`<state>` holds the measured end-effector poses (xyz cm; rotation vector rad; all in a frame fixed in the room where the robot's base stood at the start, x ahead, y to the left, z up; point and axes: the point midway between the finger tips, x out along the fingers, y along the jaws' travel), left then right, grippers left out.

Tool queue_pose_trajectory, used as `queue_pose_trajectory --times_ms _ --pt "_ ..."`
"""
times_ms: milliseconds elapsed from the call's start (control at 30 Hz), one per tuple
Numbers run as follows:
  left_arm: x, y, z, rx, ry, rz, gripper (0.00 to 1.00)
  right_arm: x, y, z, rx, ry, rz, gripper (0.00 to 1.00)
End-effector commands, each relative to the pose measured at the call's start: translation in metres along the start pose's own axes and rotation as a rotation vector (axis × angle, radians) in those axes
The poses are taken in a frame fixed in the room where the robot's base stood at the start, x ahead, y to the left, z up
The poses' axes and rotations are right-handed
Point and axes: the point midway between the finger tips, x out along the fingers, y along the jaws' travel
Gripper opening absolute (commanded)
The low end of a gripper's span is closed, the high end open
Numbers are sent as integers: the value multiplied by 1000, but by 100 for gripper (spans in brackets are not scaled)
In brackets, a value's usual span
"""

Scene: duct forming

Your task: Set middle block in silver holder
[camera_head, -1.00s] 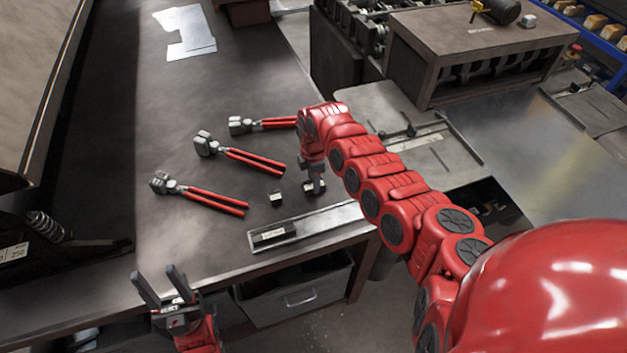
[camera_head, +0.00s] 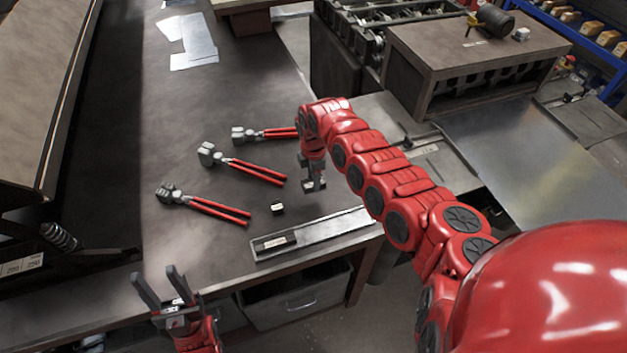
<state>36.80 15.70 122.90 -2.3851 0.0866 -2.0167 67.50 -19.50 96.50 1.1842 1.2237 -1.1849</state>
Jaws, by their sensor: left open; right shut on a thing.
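The silver holder (camera_head: 335,228) is a long shallow tray along the table's front edge. A dark block with a pale label (camera_head: 276,242) sits in its left end. A small dark block with a pale face (camera_head: 278,208) stands on the table behind the holder. My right gripper (camera_head: 314,185) is shut on another small block (camera_head: 309,188), held behind the holder, right of the loose block. The fingers hide part of it. I cannot tell which block is the middle one. My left gripper (camera_head: 163,292) is open and empty, in front of the table's front edge.
Three red-handled tools (camera_head: 205,205) lie on the dark table (camera_head: 235,95), left of and behind the blocks. Metal sheets (camera_head: 190,42) lie at the back left. A drawer (camera_head: 295,302) is below the front edge.

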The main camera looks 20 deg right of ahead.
Motion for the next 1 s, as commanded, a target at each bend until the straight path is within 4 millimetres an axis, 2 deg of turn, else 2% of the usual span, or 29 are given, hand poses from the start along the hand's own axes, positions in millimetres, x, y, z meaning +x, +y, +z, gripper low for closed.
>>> queue_pose_trajectory --times_ms 33,200,567,667,767,1000 --pt "10 0 -2 0 0 0 50 -13 1 0 0 -1 2 0" --pt "22 -1 -4 0 0 0 50 -30 1 0 -1 0 2 0" --pt "17 -1 -3 0 0 0 50 -28 1 0 19 0 1 0" --pt "4 0 -1 0 0 0 50 -28 5 1 115 -1 2 0" --pt "-19 1 3 0 0 0 50 -36 14 2 315 -2 9 0" --pt "-81 4 14 0 0 0 50 -70 24 -6 980 1 9 0"
